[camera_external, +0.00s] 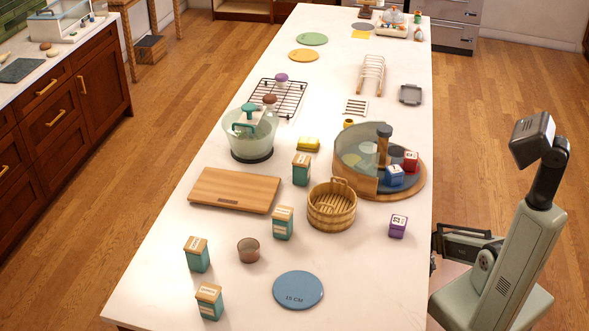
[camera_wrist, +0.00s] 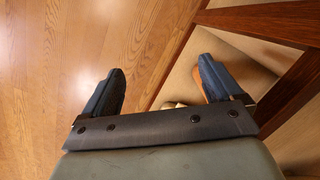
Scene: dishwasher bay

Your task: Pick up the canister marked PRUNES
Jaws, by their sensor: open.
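Several teal canisters with wooden lids and pale labels stand upright on the white counter (camera_external: 361,290). One canister (camera_external: 301,171) is near the middle, one (camera_external: 283,224) is left of the wooden basket, one (camera_external: 197,256) is near the left edge, and one (camera_external: 209,303) is at the near left. Their labels are too small to read, so I cannot tell which says PRUNES. My gripper (camera_wrist: 158,88) is open and empty in the wrist view, with its fingers wide apart above the floor. It is away from the canisters, off the counter's right side.
A wooden basket (camera_external: 331,212), a cutting board (camera_external: 235,191), a brown cup (camera_external: 248,250) and a blue disc (camera_external: 298,290) lie around the canisters. A purple block (camera_external: 398,226) and a round turntable organiser (camera_external: 352,160) are on the right. The near right counter is clear.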

